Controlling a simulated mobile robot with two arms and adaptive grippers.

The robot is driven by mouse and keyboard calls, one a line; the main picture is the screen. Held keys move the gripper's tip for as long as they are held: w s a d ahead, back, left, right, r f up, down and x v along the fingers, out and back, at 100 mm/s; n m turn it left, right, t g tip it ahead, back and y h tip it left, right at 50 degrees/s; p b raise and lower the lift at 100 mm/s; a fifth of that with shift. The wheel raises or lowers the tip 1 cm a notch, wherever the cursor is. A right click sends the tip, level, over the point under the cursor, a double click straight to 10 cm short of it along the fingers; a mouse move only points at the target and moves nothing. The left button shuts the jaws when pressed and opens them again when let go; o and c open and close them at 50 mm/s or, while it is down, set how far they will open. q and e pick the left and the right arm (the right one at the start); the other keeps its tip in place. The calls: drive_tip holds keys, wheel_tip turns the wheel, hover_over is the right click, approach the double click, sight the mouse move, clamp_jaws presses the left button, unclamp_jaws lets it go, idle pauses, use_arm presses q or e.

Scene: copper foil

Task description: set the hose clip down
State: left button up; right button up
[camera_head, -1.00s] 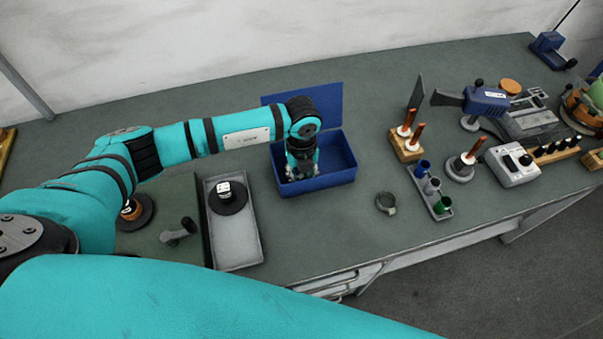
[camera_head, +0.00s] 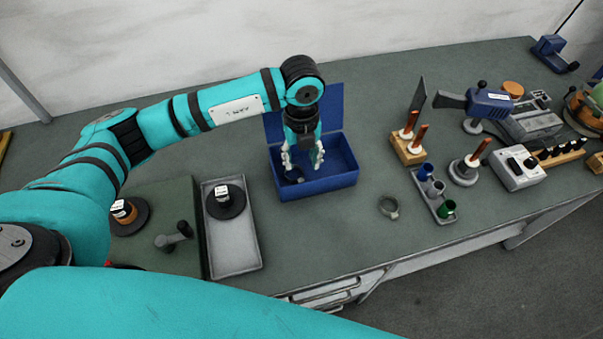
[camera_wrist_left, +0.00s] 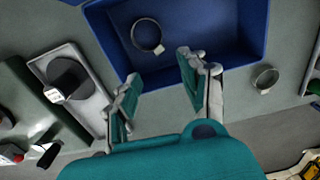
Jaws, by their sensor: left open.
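A hose clip, a thin dark ring with a small pale tab, lies inside the blue bin (camera_head: 330,187); it shows clearly in the left wrist view (camera_wrist_left: 147,36) on the floor of the bin (camera_wrist_left: 215,30). In the head view this clip (camera_head: 294,174) is partly hidden by a finger. My left gripper (camera_head: 303,160) is open and empty, pointing down over the bin, its fingers spread and apart from the clip. It also shows in the left wrist view (camera_wrist_left: 160,70). A second, grey ring clip (camera_head: 388,207) lies on the bench right of the bin. My right gripper is not in view.
Left of the bin are a grey tray (camera_head: 244,250) with a black spool (camera_head: 226,203) and a dark green mat (camera_head: 175,262). To the right stand a rack of coloured cups (camera_head: 447,209) and a wooden block (camera_head: 408,148) with copper rods. The bin's raised lid stands behind the gripper.

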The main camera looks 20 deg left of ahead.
use_arm(q)
drive_tip(key=shift+r+b, duration=0.35)
drive_tip(key=shift+r, duration=1.45)
drive_tip(key=shift+s, duration=0.1)
